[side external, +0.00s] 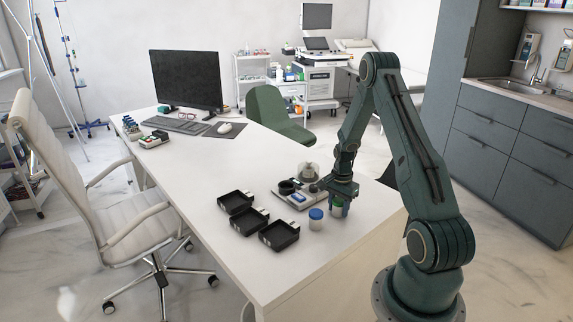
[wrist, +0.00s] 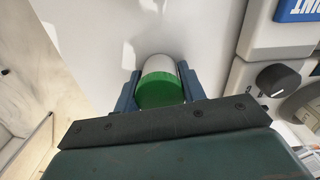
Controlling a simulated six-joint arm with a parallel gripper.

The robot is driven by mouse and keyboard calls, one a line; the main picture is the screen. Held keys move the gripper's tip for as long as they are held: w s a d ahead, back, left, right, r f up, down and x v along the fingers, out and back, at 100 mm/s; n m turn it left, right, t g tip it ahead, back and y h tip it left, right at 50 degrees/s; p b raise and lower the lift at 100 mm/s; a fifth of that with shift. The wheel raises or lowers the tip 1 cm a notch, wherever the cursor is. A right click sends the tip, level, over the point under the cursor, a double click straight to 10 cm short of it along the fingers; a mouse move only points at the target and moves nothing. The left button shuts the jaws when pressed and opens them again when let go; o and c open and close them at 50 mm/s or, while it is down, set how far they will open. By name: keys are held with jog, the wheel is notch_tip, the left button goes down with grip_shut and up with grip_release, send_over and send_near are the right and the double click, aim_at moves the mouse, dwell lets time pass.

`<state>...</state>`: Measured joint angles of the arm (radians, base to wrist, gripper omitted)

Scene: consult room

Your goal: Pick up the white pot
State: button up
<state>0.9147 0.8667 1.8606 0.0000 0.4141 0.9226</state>
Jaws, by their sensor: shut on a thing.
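A white pot with a green lid (wrist: 159,86) is between the two fingers of my gripper (wrist: 158,78) in the wrist view. The fingers are shut on its sides. In the side view my gripper (side external: 340,190) points down near the table's right edge, with the pot's green and white body (side external: 338,207) showing below it. I cannot tell whether its base touches the table. A second white pot with a blue lid (side external: 316,220) stands upright on the table just left of the held one, apart from it.
A grey device with a blue display (side external: 298,197) and a clear domed part (side external: 308,171) sits close behind my gripper. Black trays (side external: 235,202), (side external: 249,221), (side external: 280,235) lie to the left. The white table (side external: 205,170) is clear further back, before the keyboard (side external: 182,125) and monitor (side external: 186,78).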

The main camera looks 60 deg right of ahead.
aim_at(339, 200)
notch_tip(339, 200, up, 20)
dwell(0.7)
jog(key=shift+f, duration=0.1)
dwell(0.4)
jog(key=w+d+f, duration=0.1)
jog(key=w+f, duration=0.4)
jog(key=w, duration=0.5)
jog(key=w+d+f, duration=0.2)
jog(key=w+f, duration=0.4)
jog(key=w, duration=0.5)
jog(key=shift+f, duration=0.15)
jog(key=shift+f, duration=1.8)
